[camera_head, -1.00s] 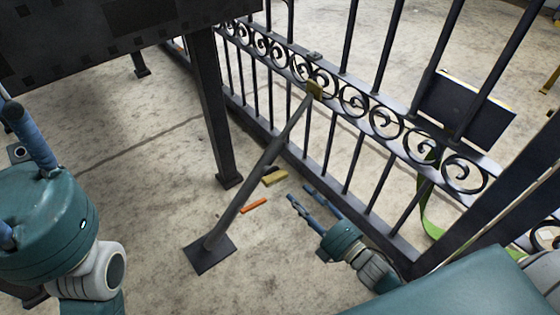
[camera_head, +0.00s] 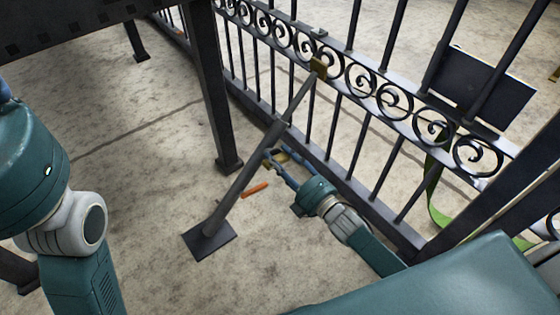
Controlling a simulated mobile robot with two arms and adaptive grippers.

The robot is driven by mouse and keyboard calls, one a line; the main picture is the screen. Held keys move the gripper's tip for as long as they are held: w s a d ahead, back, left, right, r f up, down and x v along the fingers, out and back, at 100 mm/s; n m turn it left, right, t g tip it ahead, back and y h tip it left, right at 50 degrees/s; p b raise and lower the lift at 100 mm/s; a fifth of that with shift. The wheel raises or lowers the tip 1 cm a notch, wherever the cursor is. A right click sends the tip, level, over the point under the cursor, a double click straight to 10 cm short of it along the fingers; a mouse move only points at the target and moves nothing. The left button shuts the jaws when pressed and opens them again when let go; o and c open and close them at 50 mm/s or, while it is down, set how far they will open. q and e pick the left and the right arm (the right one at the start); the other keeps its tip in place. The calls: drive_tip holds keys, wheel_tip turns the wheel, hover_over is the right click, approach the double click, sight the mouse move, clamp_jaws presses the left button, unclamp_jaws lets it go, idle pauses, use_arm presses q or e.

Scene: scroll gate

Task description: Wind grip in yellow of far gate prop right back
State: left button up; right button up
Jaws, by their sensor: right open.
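The dark prop (camera_head: 245,175) slants from a square floor plate up to the gate's scroll band. Contact cannot be told. My left arm shows at the left edge; its gripper is out of view.
The black gate (camera_head: 365,140) with its scroll band runs diagonally behind the prop. A dark table-like structure (camera_head: 60,40) stands upper left, one leg near the prop. An orange piece (camera_head: 255,189) lies right of the prop. A green strap (camera_head: 434,195) hangs at right.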

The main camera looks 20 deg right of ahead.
clamp_jaws()
